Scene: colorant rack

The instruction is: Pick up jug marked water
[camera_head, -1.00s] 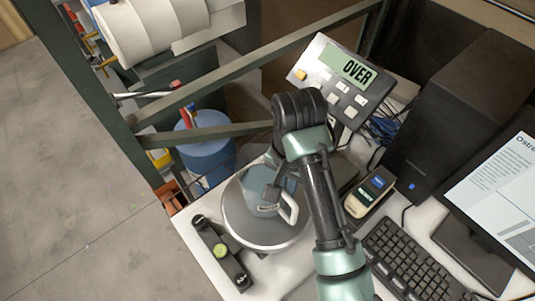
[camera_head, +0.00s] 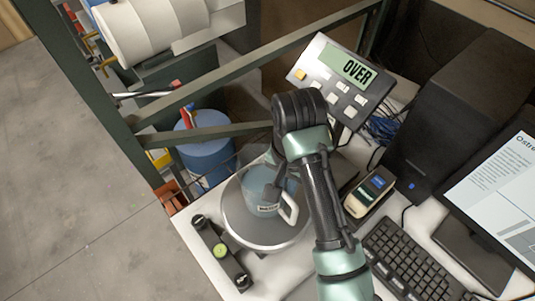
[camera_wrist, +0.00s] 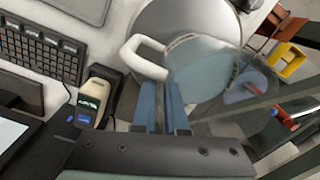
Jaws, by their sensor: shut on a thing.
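The jug (camera_head: 257,184) is translucent blue-grey with a white handle and a small label that seems to read WATER. It is upright over the round metal pan (camera_head: 235,222) of a scale. I cannot tell whether its base touches the pan. The jug (camera_wrist: 205,65) and its handle (camera_wrist: 131,52) also show in the wrist view. My gripper (camera_head: 272,192) comes down at the jug's upper part beside the handle. In the wrist view, my gripper (camera_wrist: 164,88) has its blue fingers close together, shut on the jug. The exact contact is partly hidden.
The scale display (camera_head: 345,75) behind my arm reads OVER. A black bar with a green level (camera_head: 221,252) lies at the front left. A handheld meter (camera_head: 370,192), a keyboard (camera_head: 405,258) and a monitor (camera_head: 505,195) crowd the right. A green frame rail (camera_head: 225,131) runs behind.

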